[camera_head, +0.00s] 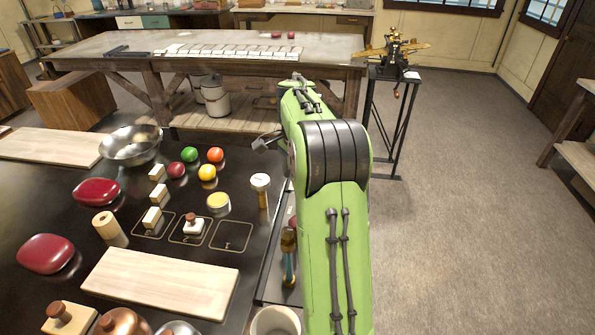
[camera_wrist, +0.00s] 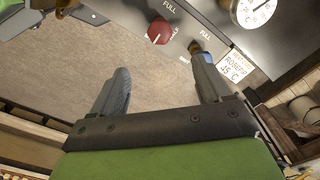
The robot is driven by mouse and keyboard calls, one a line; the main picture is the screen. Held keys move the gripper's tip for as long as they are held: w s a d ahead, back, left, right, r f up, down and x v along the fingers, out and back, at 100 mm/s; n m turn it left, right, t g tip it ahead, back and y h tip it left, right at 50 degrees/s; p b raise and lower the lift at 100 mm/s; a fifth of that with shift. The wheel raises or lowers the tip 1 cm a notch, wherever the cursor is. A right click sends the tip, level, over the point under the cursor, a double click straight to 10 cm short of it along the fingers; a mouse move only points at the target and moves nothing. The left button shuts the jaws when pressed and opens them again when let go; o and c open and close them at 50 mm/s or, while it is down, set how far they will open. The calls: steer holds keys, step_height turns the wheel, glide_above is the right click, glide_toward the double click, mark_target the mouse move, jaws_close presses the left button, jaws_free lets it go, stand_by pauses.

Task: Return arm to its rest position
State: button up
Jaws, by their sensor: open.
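My green arm reaches forward from the bottom of the head view, over the right edge of the dark worktop (camera_head: 60,190), and bends down at its far end. My gripper (camera_wrist: 160,62) shows in the wrist view with its two grey fingers spread apart and nothing between them. Behind the gap are the floor and the lower edge of a grey panel. In the head view the arm hides most of the gripper; only a small dark part shows left of the arm.
The panel carries a red knob (camera_wrist: 160,31), a dial (camera_wrist: 252,12) and a small label (camera_wrist: 236,66). Floor (camera_head: 460,220) to the right is clear.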

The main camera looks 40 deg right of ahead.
steer(key=shift+r, duration=0.25)
stand_by(0.3)
steer(key=s+a+r+n+t, duration=0.1)
steer(key=s+a+r+n, duration=0.15)
steer(key=a, duration=0.35)
steer(key=s+a+r+n+t+h, duration=0.1)
steer(key=s+a+r+n, duration=0.15)
steer(key=a+n, duration=0.2)
steer(key=s+a+r+n+t, duration=0.1)
steer(key=s+a+r+n, duration=0.15)
steer(key=a, duration=0.45)
steer(key=s+a+f+n+t+y, duration=0.1)
steer(key=s+a+f+n+t, duration=0.1)
steer(key=s+a+n, duration=0.7)
steer(key=s+f+n, duration=0.1)
steer(key=s, duration=0.2)
steer(key=shift+t, duration=0.3)
